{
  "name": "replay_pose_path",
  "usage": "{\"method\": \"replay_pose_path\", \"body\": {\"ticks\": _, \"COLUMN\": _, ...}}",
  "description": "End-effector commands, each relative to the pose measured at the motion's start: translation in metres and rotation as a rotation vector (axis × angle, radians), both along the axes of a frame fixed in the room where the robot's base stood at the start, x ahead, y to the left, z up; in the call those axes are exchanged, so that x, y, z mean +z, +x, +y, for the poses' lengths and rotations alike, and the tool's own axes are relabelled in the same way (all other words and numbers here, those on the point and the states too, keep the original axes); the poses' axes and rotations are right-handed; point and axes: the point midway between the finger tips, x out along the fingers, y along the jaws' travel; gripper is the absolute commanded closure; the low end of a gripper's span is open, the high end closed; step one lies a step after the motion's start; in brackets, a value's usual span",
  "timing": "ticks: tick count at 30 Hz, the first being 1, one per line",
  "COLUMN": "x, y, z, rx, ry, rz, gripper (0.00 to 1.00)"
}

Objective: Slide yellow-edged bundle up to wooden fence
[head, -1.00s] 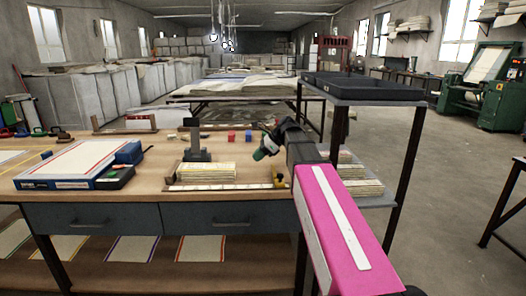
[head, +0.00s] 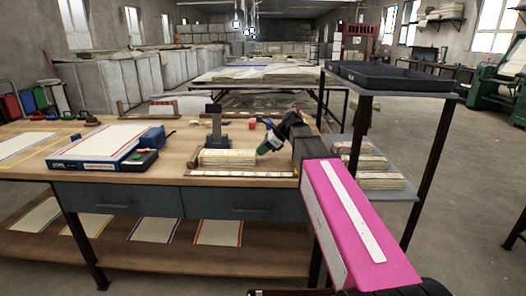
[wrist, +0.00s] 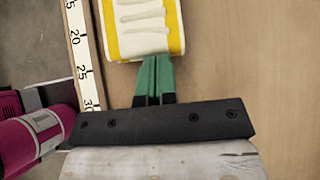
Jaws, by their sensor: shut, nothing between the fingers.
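The yellow-edged bundle (head: 228,157), a stack of folded white cloth, lies on the workbench behind a ruler strip. In the wrist view the bundle (wrist: 142,28) shows white folds between yellow edges at the top. My gripper (head: 264,148) is at the bundle's right end in the head view. Its green fingers are shut together in the wrist view (wrist: 154,62), with their tips at the bundle's near end; I cannot tell whether they touch. A low wooden rail with end posts (head: 122,109), which may be the fence, stands at the back of the bench.
The ruler strip (wrist: 83,62) runs close along the bundle's left side in the wrist view. A grey stand (head: 214,128) is just behind the bundle. Bare wood is right of the bundle in the wrist view.

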Motion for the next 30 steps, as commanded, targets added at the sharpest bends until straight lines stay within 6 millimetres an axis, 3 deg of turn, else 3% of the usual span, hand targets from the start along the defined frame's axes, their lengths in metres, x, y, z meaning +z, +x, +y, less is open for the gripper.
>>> {"method": "replay_pose_path", "body": {"ticks": 6, "x": 0.000, "y": 0.001, "z": 0.018, "rx": 0.001, "ry": 0.002, "rz": 0.001, "gripper": 1.00}}
{"method": "replay_pose_path", "body": {"ticks": 17, "x": 0.000, "y": 0.001, "z": 0.020, "rx": 0.002, "ry": 0.006, "rz": 0.001, "gripper": 1.00}}
{"method": "replay_pose_path", "body": {"ticks": 22, "x": 0.000, "y": 0.001, "z": 0.007, "rx": 0.001, "ry": 0.003, "rz": 0.000, "gripper": 1.00}}
{"method": "replay_pose_path", "body": {"ticks": 27, "x": 0.000, "y": 0.002, "z": -0.019, "rx": -0.002, "ry": -0.004, "rz": -0.001, "gripper": 1.00}}
{"method": "replay_pose_path", "body": {"ticks": 30, "x": 0.019, "y": 0.002, "z": -0.035, "rx": -0.003, "ry": -0.004, "rz": -0.003, "gripper": 1.00}}
